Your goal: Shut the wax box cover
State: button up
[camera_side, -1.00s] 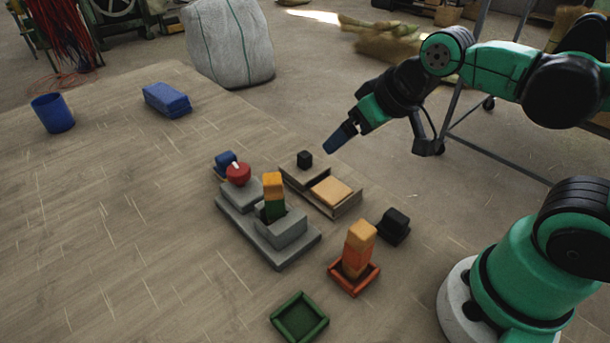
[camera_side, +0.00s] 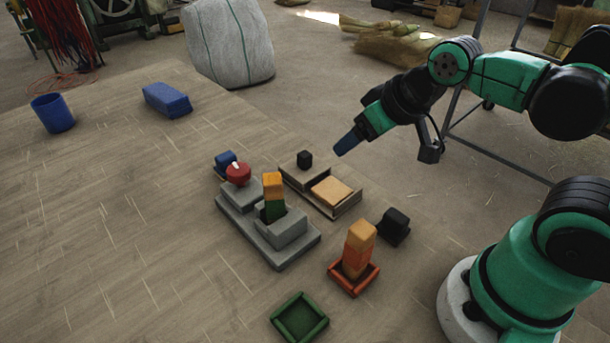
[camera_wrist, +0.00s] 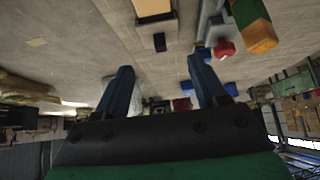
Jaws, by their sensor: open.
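The wax box (camera_side: 348,208) sits on the table, with tan wax (camera_side: 331,191) exposed in its near right half. Its pale cover (camera_side: 296,178) lies over the far left side, with a black knob (camera_side: 305,159) on top. The wrist view shows the cover (camera_wrist: 146,32), the knob (camera_wrist: 159,42) and the wax (camera_wrist: 152,7) at the top edge. My gripper (camera_side: 344,148) hangs above and right of the knob in the side view, apart from it. Its blue fingers (camera_wrist: 162,80) are spread with nothing between them.
A grey fixture (camera_side: 283,262) with stacked orange and green blocks and a red knob (camera_side: 238,173) stands left of the box. An orange tray (camera_side: 354,282) with stacked blocks, a black block (camera_side: 394,226) and a green tray (camera_side: 299,318) are nearer. The table's left is mostly clear.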

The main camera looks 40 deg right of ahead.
jog(key=shift+g, duration=0.5)
jog(key=w, duration=0.1)
jog(key=w+r, duration=0.1)
jog(key=w, duration=0.1)
jog(key=w+r, duration=0.1)
jog(key=shift+w+r, duration=0.15)
jog(key=shift+w, duration=0.05)
grip_shut()
jog(key=g, duration=0.2)
send_over(296, 162)
notch_tip(296, 162, down, 2)
jog(key=f, duration=0.1)
jog(key=x, duration=0.9)
jog(key=shift+w, duration=0.45)
jog(key=s, duration=0.3)
jog(key=shift+s+r, duration=0.1)
jog(key=shift+r, duration=0.05)
jog(key=shift+s, duration=0.45)
jog(key=s, duration=0.8)
jog(key=shift+s, duration=0.2)
